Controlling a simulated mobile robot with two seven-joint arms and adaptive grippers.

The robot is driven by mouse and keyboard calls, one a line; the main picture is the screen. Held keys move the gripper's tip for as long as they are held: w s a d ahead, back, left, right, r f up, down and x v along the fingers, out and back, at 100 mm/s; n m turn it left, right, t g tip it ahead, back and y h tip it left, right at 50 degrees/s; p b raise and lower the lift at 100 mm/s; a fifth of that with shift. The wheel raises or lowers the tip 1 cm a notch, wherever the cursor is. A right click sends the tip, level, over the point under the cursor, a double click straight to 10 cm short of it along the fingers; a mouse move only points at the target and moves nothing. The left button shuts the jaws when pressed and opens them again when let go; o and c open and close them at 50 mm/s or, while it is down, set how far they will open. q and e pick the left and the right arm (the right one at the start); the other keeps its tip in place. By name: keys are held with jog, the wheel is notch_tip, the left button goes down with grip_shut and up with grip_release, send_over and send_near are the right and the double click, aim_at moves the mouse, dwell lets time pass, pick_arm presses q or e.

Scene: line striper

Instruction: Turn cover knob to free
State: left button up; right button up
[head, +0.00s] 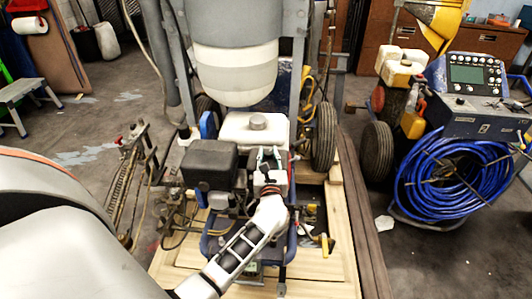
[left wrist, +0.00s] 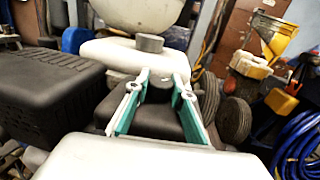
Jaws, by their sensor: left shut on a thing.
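The line striper's engine fills the middle of the head view, with a black ribbed box (head: 208,166) beside my gripper. My left gripper (head: 267,158) reaches over the engine with its green-padded fingers pointing away from me. In the left wrist view, the fingers (left wrist: 158,88) stand on either side of a small dark knob (left wrist: 160,90) on top of a dark rounded cover (left wrist: 158,118). The gripper is shut on this knob. The fingers mostly hide the knob in the head view, and its turn angle cannot be told. My right gripper is not in view.
A white fuel tank (head: 240,131) with a grey cap (head: 258,121) sits just behind the fingers. A large pale hopper (head: 234,75) hangs above. The machine stands on a wooden pallet (head: 340,235). A second machine with a blue hose coil (head: 455,180) stands at right.

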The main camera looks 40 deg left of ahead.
pick_arm(q)
jog(key=m+t+h, duration=0.1)
jog(key=m+h, duration=0.1)
jog(key=shift+r+t+h+p, duration=0.2)
jog(key=shift+t+h+p, duration=0.1)
jog(key=shift+t, duration=0.1)
jog(key=shift+a+f+m+t+h, duration=0.15)
jog(key=shift+m+t+h, duration=0.15)
jog(key=shift+m+h, duration=0.25)
jog(key=m+h, duration=0.1)
jog(key=h, duration=0.1)
jog(key=m+t+h, duration=0.1)
jog(key=shift+s+f+h+b, duration=0.1)
jog(key=shift+f+h+b, duration=0.2)
jog(key=shift+h+b, duration=0.05)
jog(key=shift+f+m+h, duration=0.1)
jog(key=shift+m+h, duration=0.3)
jog(key=shift+m, duration=0.05)
jog(key=shift+h+b, duration=0.4)
jog(key=shift+h, duration=0.1)
jog(key=shift+m+t+h+b, duration=0.3)
jog(key=shift+m+h+b, duration=0.05)
jog(key=shift+m+h, duration=0.25)
jog(key=shift+d+r+h, duration=0.2)
jog(key=shift+h, duration=0.1)
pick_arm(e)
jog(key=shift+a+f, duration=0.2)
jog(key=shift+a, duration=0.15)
